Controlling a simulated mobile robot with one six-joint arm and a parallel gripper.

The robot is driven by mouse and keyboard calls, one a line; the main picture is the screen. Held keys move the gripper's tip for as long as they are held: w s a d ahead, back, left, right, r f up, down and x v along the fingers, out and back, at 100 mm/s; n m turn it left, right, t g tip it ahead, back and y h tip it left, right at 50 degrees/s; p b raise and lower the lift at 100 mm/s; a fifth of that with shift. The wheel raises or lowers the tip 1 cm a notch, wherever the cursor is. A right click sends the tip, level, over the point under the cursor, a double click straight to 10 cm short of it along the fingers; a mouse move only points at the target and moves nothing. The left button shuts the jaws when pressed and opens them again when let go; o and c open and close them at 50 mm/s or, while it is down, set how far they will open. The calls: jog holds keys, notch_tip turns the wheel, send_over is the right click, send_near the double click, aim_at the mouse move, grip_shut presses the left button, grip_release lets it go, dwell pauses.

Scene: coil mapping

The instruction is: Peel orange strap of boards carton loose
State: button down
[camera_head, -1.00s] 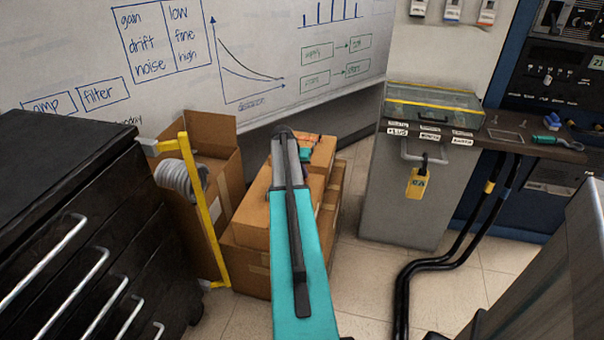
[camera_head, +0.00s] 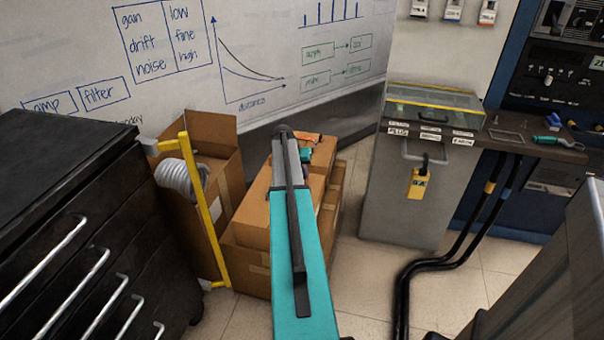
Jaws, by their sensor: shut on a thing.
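The boards carton (camera_head: 318,160) is a brown cardboard box on top of other cartons by the whiteboard, mostly behind my teal and grey arm. A short stretch of the orange strap (camera_head: 311,137) shows at its top, near the far edge. My gripper (camera_head: 306,150) is at the carton's top beside this orange piece, and shut on the strap. The arm hides the fingertips and much of the carton's top, so how far the strap is lifted cannot be told.
An open carton (camera_head: 212,130) with a grey coiled hose (camera_head: 184,178) and a yellow frame (camera_head: 205,210) stands left of the stack. A black drawer cabinet (camera_head: 70,200) is further left. A grey cabinet (camera_head: 400,205) stands right. Black cables (camera_head: 435,264) cross the floor.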

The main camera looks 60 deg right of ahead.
jog(key=shift+s+d, duration=0.1)
jog(key=shift+s, duration=0.2)
jog(key=shift+w+a, duration=0.1)
jog(key=shift+a, duration=0.2)
jog(key=shift+d, duration=0.15)
jog(key=shift+w+r, duration=0.1)
jog(key=shift+w, duration=0.05)
jog(key=shift+w+r+g, duration=0.1)
jog(key=shift+r+g, duration=0.05)
jog(key=shift+g, duration=0.15)
